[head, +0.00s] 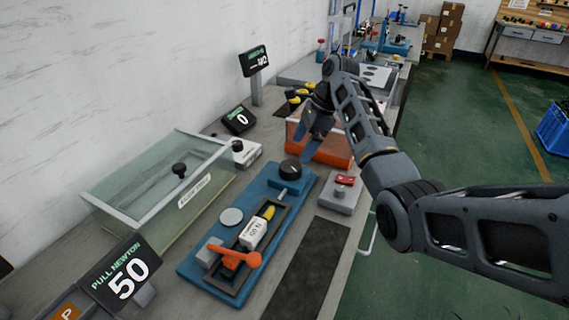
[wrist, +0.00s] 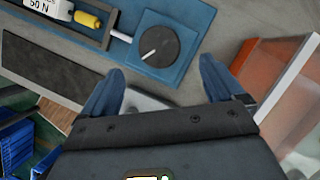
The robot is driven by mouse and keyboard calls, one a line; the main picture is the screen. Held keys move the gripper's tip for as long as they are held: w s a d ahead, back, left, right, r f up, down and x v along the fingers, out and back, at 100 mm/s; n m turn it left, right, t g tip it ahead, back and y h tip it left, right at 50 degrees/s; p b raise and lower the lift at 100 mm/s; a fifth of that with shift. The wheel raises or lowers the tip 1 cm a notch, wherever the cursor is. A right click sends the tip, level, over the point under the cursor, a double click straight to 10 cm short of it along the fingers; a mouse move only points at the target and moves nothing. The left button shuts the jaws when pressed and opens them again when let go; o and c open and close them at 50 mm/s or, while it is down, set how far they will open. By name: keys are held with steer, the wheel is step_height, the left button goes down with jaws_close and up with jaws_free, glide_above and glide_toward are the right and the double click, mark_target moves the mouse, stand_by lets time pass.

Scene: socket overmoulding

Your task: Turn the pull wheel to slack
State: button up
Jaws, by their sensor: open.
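The pull wheel is a dark round knob (head: 290,169) with a pale mark on its top, at the far end of a blue baseplate (head: 213,284). In the wrist view the wheel (wrist: 160,45) lies just beyond and between my fingertips, and its white pointer line slants to the lower left. My gripper (head: 305,146) is open and empty, hanging above the bench near the wheel; its two blue-grey fingers (wrist: 160,86) are spread wide and do not appear to touch it. The pull display (head: 125,278) reads 50.
A yellow-and-white part marked 50 N (head: 254,233) lies in the dark frame beside an orange lever (head: 235,257). A clear tank (head: 150,205) stands left, an orange bin (head: 328,153) behind my gripper, and a grey block with a red button (head: 342,195) right of the wheel.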

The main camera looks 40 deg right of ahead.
mark_target(292, 166)
steer(key=x, duration=0.7)
steer(key=shift+a+f, duration=0.2)
steer(key=shift+c, duration=0.3)
steer(key=c, duration=1)
steer(key=shift+o, duration=0.2)
